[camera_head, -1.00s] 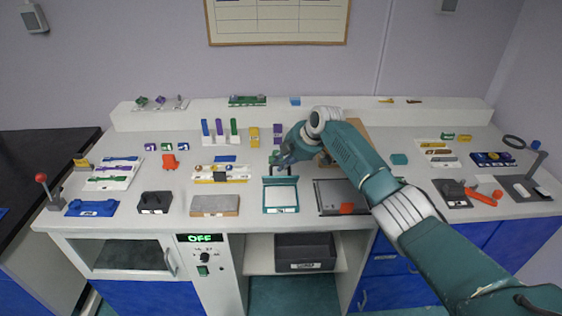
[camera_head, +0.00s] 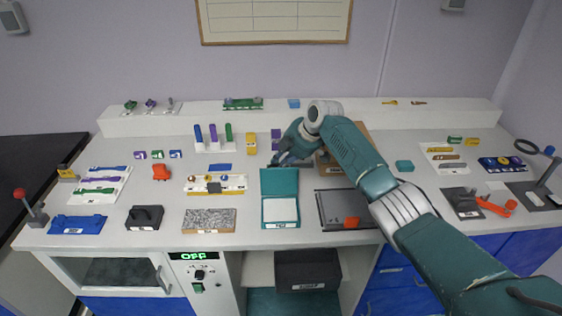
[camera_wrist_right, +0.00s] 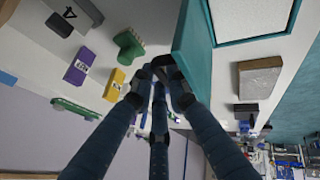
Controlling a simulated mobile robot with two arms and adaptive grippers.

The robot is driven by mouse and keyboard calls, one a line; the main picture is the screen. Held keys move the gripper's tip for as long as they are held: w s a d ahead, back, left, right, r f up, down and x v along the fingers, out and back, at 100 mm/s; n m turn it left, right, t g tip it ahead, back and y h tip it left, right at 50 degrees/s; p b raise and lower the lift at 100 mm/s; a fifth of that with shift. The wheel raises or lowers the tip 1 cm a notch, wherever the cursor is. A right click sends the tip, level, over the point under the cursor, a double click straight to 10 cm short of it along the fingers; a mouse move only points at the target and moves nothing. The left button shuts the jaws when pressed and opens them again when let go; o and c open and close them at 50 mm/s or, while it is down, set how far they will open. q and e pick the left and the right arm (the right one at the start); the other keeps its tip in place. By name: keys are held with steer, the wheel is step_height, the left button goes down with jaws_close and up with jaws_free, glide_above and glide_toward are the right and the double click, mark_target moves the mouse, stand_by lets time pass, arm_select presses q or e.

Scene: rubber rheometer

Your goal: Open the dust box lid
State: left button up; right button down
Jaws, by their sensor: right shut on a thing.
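The dust box (camera_head: 281,226) is a shallow teal tray with a white inside, near the front middle of the bench. Its teal lid (camera_head: 280,183) stands raised at the back edge, with its inner face towards the head camera. My right gripper (camera_head: 283,162) is at the lid's far upper edge. In the right wrist view, the fingertips (camera_wrist_right: 164,78) are closed on a dark part at the edge of the lid (camera_wrist_right: 194,45); the exact contact is partly hidden by the fingers. The box's white inside (camera_wrist_right: 245,18) lies open beside it. My left gripper is not in view.
A dark flat plate with an orange part (camera_head: 337,210) lies right of the box. A grey speckled block (camera_head: 209,220) and a white tray (camera_head: 233,190) lie left.

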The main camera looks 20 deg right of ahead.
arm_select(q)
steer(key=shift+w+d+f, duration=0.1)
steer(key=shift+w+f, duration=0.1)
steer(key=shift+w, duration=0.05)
arm_select(e)
steer(key=shift+w+d+r, duration=0.2)
steer(key=shift+w+d, duration=0.05)
steer(key=shift+w, duration=0.25)
steer(key=c, duration=1.7)
jaws_free()
steer(key=shift+o, duration=0.2)
steer(key=shift+s+f, duration=0.1)
steer(key=shift+f, duration=0.2)
steer(key=shift+s+f, duration=0.15)
steer(key=shift+f, duration=0.1)
steer(key=shift+s+d+r, duration=0.15)
steer(key=shift+r, duration=0.45)
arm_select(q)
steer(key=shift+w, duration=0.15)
arm_select(e)
steer(key=v, duration=1.1)
steer(key=shift+r, duration=0.3)
steer(key=shift+s+r, duration=0.1)
steer(key=shift+s, duration=0.05)
